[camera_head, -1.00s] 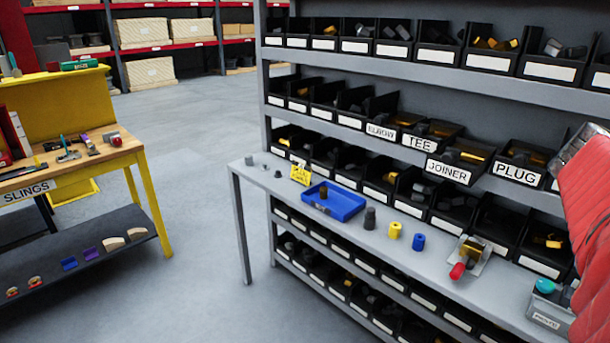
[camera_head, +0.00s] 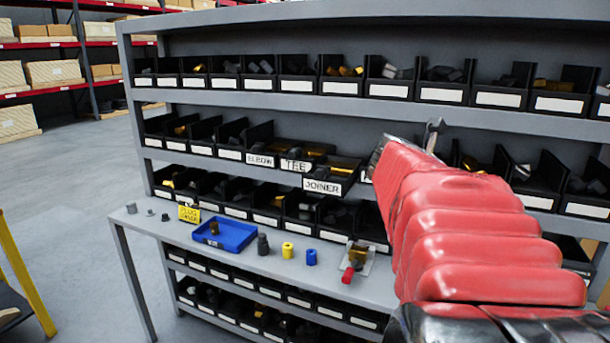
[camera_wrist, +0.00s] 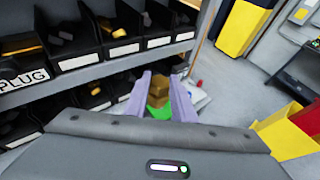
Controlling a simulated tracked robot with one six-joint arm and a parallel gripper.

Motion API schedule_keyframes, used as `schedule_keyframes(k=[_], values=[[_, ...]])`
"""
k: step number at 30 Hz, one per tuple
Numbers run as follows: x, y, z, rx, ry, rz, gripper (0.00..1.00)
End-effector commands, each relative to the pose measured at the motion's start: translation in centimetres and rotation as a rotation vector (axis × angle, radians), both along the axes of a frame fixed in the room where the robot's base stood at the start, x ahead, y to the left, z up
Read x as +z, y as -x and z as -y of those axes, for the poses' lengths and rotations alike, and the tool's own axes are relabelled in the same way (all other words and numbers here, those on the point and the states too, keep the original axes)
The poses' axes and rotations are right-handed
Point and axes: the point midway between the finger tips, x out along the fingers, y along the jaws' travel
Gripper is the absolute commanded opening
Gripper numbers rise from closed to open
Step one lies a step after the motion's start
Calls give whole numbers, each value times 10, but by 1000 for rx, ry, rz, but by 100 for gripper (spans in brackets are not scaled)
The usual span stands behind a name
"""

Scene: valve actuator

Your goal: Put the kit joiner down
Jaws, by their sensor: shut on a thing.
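My gripper (camera_wrist: 163,88) is in the wrist view, its two pale fingers on either side of a brass-brown piece (camera_wrist: 157,98), which looks like the kit joiner. A green patch shows just below the piece. The gripper is held up in front of the shelving, apart from any surface. In the head view my red-sleeved arm hides most of the gripper and the held piece. A blue tray (camera_head: 240,241) lies on the grey bench ledge (camera_head: 140,227), with a small brass part (camera_head: 214,229) in it. A yellow sign (camera_head: 189,213) stands left of the tray.
Right of the tray stand a dark fitting (camera_head: 263,245), a yellow cylinder (camera_head: 287,250), a blue cylinder (camera_head: 311,257) and a red-handled valve (camera_head: 356,260). A bin labelled JOINER (camera_head: 322,187) sits on the shelf above, beside the TEE bin (camera_head: 295,165).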

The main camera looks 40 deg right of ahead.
Motion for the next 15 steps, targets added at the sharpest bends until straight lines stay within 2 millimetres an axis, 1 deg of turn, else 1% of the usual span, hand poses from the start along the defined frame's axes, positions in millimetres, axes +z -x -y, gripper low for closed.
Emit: schedule_keyframes(k=[1, 2, 5, 6, 8, 9, 11, 12, 15], values=[[-4, -18, -3, 43, -1, -2, 0], [-6, -29, -6, 70, 0, -1, 0], [-17, -71, -18, 169, -2, -1, 0], [-21, -88, -24, 211, -2, -2, 0], [-28, -112, -34, 272, -2, -2, 0], [-32, -128, -42, 309, -2, -2, 0], [-40, -151, -55, 367, -2, -4, 0], [-45, -165, -64, 406, -2, -2, 0], [-58, -200, -89, 498, -3, -2, 0]])
